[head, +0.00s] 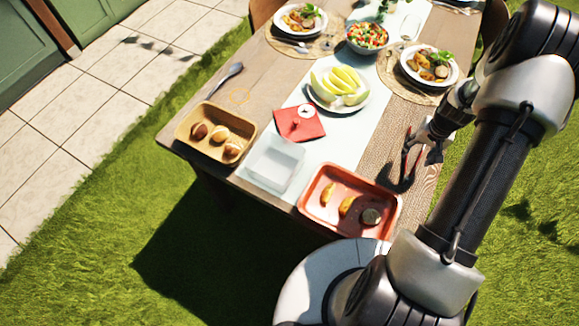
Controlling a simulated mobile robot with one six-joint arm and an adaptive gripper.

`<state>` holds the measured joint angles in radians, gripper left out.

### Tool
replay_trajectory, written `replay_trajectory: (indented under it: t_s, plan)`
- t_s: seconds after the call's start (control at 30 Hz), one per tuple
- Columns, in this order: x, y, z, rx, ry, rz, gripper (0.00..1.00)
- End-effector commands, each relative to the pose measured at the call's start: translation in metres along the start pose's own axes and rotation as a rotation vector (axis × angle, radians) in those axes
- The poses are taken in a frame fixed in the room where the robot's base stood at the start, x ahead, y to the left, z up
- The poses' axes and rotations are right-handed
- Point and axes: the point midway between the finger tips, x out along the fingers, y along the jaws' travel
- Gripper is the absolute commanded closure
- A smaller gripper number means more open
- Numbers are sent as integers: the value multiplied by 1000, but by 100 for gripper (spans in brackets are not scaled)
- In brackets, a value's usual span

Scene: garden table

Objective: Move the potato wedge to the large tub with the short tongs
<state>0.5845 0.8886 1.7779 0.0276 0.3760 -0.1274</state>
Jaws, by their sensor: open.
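Two yellow-brown potato wedges lie apart in the red tray (312,213) at the table's near edge: one wedge (327,194) on the left, one wedge (347,206) in the middle. A dark round piece (371,216) lies to their right. A translucent whitish tub (273,163) stands left of the red tray and looks empty. My gripper (412,158) is open above the table's right side, behind and right of the red tray. Thin dark prongs with a reddish edge show at its end; I cannot tell whether these are the short tongs or my fingers.
A tan tray (190,146) with several round brown items stands at the left corner. A red cloth (313,131) with a round white item, a melon plate (356,101), a salad bowl (366,50) and a dinner plate (408,82) stand farther back. A spoon (226,80) lies left.

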Motion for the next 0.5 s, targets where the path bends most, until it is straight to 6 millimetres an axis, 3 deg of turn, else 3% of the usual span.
replay_trajectory:
  t_s: [0.03,0.2,0.5]
  plan:
    - [13,0,0,0,0,0,47]
    - [37,0,0,0,0,0,47]
    - [48,0,0,0,1,0,47]
